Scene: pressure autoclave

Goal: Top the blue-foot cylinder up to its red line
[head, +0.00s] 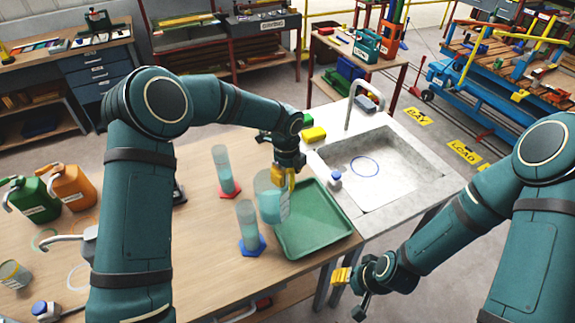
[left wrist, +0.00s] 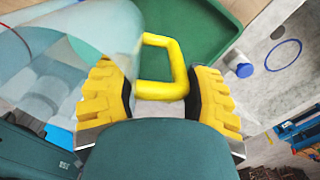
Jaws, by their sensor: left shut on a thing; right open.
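The blue-foot cylinder (head: 248,222) stands upright on the wooden bench, with pale teal liquid in it. Its red line is too small to make out. My left gripper (head: 284,177) is shut on the yellow handle of a clear jug (head: 268,200), which holds teal liquid. The jug is just right of and behind the cylinder's top, by the tray's left edge; I cannot tell whether it touches anything. In the left wrist view the yellow handle (left wrist: 164,90) sits between the fingers, with the jug's clear wall (left wrist: 90,30) at left. My right gripper (head: 342,276) is open and empty, in front of the bench.
A red-foot cylinder (head: 223,168) with teal liquid stands behind the blue-foot one. A green tray (head: 325,243) lies right of it. A sink (head: 385,165) with a tap (head: 363,88) and a blue-capped bottle (head: 335,179) are further right. Green (head: 32,199) and orange (head: 72,187) jugs stand left.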

